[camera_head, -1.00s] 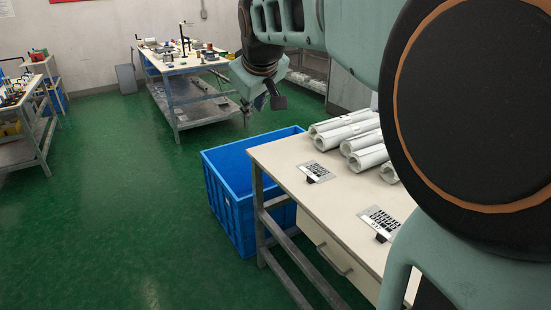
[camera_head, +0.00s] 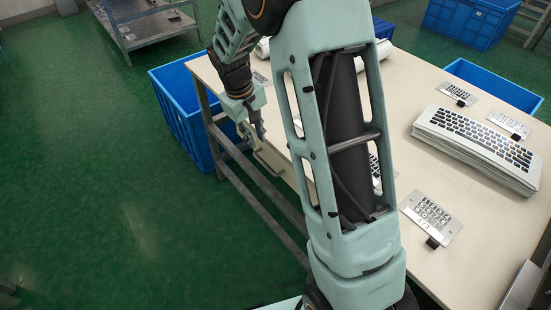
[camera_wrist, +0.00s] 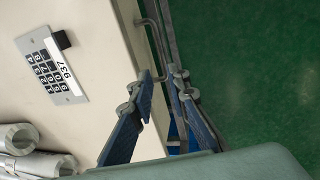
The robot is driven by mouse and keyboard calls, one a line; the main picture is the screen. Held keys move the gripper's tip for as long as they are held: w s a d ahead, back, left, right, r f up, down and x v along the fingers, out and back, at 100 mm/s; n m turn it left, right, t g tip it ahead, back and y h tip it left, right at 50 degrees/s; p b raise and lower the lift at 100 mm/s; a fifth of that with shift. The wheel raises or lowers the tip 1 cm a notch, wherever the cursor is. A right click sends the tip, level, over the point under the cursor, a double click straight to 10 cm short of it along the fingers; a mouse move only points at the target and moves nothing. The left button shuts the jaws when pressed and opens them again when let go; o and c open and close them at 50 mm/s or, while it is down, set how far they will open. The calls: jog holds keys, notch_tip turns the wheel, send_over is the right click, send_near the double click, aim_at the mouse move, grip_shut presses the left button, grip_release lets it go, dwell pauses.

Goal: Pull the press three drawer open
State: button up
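The long cream table (camera_head: 455,270) has a cream drawer front (camera_head: 271,160) under its left edge, partly hidden by my arm. No label reading press three shows on it. A grey bar handle (camera_wrist: 154,42) stands out from this edge in the wrist view. My gripper (camera_head: 252,134) is beside the drawer front, pointing down at the handle. In the wrist view its blue fingers (camera_wrist: 163,76) are apart, with the handle's near end between or just beyond the tips. Contact cannot be told. No clear gap shows around the drawer.
A keypad plate (camera_wrist: 52,66) marked 937 lies on the tabletop near the handle, with white rolls (camera_wrist: 35,145) beside it. A blue crate (camera_head: 183,110) stands beyond the table's end. A keyboard stack (camera_head: 475,150) lies at right. Green floor at left is clear.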

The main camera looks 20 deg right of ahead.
aim_at(265, 165)
jog(key=f, duration=0.3)
jog(key=d+f, duration=0.1)
jog(key=f, duration=0.3)
jog(key=d+f+b, duration=0.1)
jog(key=f, duration=0.3)
jog(key=shift+w+f, duration=0.1)
jog(key=shift+f, duration=0.1)
grip_shut()
